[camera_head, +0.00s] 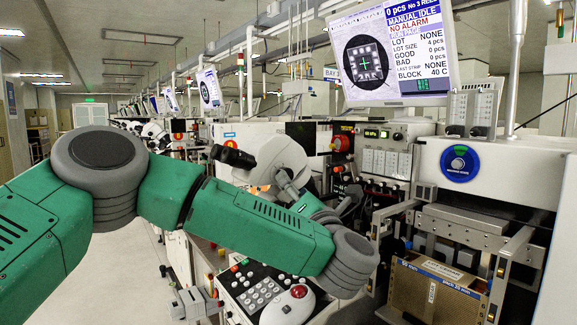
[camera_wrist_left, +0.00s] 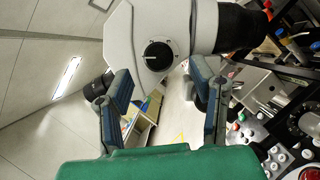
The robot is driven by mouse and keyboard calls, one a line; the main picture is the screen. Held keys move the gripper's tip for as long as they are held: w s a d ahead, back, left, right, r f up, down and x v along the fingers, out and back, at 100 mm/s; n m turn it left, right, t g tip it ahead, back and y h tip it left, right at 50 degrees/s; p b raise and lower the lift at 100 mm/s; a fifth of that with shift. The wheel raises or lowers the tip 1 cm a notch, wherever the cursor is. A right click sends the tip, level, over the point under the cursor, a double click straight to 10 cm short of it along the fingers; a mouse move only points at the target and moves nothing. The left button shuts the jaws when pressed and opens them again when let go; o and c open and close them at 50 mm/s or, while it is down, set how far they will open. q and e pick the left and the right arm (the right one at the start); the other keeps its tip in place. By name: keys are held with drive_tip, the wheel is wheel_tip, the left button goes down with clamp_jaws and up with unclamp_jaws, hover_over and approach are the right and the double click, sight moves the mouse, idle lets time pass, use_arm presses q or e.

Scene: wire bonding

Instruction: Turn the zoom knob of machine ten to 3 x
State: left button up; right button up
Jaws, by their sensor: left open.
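The zoom knob (camera_wrist_left: 158,56) is a round black dial with a pale pointer mark on the white microscope body (camera_wrist_left: 165,25), in the left wrist view. The mark lies nearly level in the picture; its scale is too small to read. My left gripper (camera_wrist_left: 161,80) is open and empty, its two blue-grey fingers spread wide to either side of the knob in that view. Whether the tips reach the knob's depth, I cannot tell; no contact shows. In the head view the left gripper (camera_head: 287,185) is at the microscope (camera_head: 278,155), and the knob does not show clearly there. My right gripper is not seen.
A black eyepiece (camera_head: 233,156) juts out left of the microscope. Below my forearm is a control panel with a keypad (camera_head: 260,293) and a white trackball unit with a red ball (camera_head: 298,291). A monitor (camera_head: 390,55) hangs above. A brown magazine (camera_head: 435,290) stands at lower right.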

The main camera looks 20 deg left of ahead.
use_arm(q)
drive_tip(key=x, duration=0.4)
drive_tip(key=shift+w+a+r, duration=0.15)
drive_tip(key=shift+w, duration=0.1)
drive_tip(key=c, duration=1.1)
drive_tip(key=shift+c, duration=0.2)
